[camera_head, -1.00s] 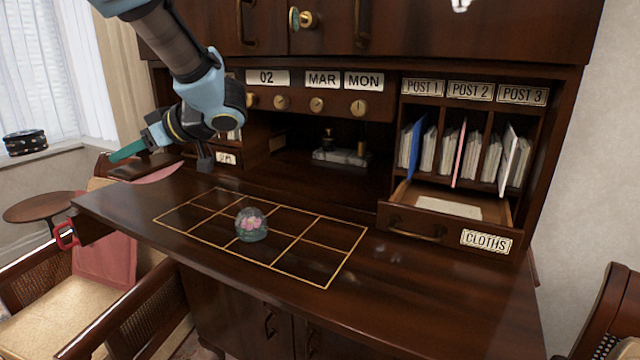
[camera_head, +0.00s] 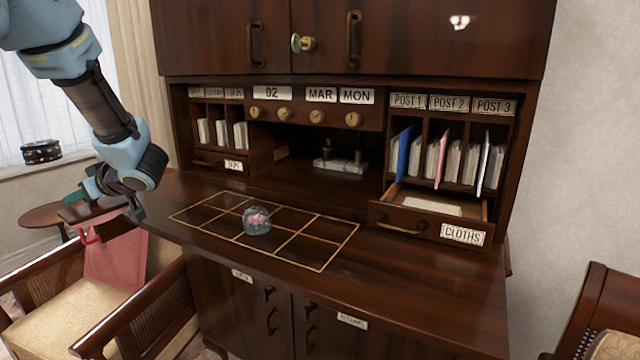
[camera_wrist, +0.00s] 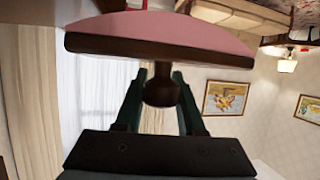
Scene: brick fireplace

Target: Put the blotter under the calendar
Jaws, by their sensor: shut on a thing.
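The blotter has a dark wooden top, a round knob (camera_wrist: 160,92) and a curved pink underside (camera_wrist: 165,32). My gripper (camera_wrist: 161,80) is shut on the knob, one finger on each side. In the head view, my gripper (camera_head: 78,198) holds the blotter (camera_head: 90,211) in the air off the desk's left end. The calendar (camera_head: 321,95), reading 02 MAR MON, is on the panel above the desk's middle recess, over a row of brass knobs. The recess (camera_head: 300,175) below holds a dark inkstand (camera_head: 341,164) at its right part.
A glass paperweight (camera_head: 257,221) stands on the gold grid on the desktop (camera_head: 420,275). An open drawer (camera_head: 404,222) marked CLOTHS juts out at right, under several post slots. Chairs (camera_head: 60,300) stand at left and right. The desktop's front right is clear.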

